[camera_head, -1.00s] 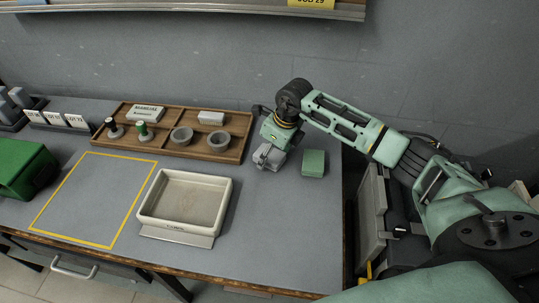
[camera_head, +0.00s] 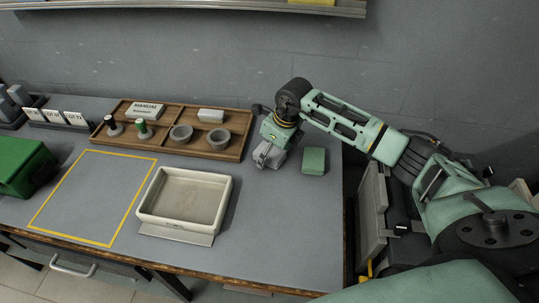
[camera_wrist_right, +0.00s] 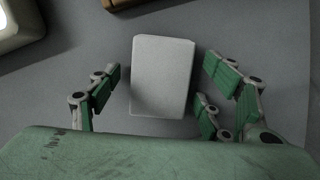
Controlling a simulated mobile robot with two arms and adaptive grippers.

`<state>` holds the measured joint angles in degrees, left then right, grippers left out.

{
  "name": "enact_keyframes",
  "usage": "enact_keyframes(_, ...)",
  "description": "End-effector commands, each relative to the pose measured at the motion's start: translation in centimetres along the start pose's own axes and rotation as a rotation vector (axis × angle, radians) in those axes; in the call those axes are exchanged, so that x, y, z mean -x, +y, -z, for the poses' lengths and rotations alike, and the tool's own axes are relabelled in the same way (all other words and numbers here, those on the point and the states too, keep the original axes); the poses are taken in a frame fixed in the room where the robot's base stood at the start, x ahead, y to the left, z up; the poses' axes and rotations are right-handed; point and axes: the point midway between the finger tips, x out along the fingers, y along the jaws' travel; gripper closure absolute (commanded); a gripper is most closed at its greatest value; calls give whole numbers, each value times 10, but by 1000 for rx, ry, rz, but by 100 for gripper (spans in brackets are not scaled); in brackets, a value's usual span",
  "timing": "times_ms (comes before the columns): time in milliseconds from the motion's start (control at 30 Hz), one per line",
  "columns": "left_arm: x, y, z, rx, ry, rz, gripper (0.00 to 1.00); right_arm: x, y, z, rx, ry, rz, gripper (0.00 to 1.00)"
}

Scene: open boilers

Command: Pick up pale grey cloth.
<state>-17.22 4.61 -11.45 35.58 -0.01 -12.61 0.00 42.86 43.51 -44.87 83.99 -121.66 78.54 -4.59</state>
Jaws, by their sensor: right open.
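The pale grey cloth (camera_wrist_right: 162,76), a folded, block-like pad, lies on the grey worktop in the right wrist view. My right gripper (camera_wrist_right: 160,92) is open, with its green-padded fingers on both sides of the cloth and gaps showing between them and its sides. In the head view my right gripper (camera_head: 267,156) points down at the worktop, right of the wooden tray; the cloth there is hard to tell apart from the fingers. My left gripper is in neither view.
A green folded block (camera_head: 313,161) lies just right of the gripper. The wooden tray (camera_head: 168,149) with cups and stamps stands left, and a white basin (camera_head: 226,200) stands nearer the front. The worktop (camera_head: 275,225) in front of the gripper is clear.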

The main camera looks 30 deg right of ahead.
Motion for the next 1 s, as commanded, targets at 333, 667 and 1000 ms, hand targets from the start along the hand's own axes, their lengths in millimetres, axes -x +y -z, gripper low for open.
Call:
enact_keyframes(333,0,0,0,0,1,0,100,0,0,0,0,0,0,51)
enact_keyframes(667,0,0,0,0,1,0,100,-2,2,1,0,3,-5,78)
enact_keyframes(1000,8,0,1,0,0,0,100,4,4,0,0,5,-8,78)
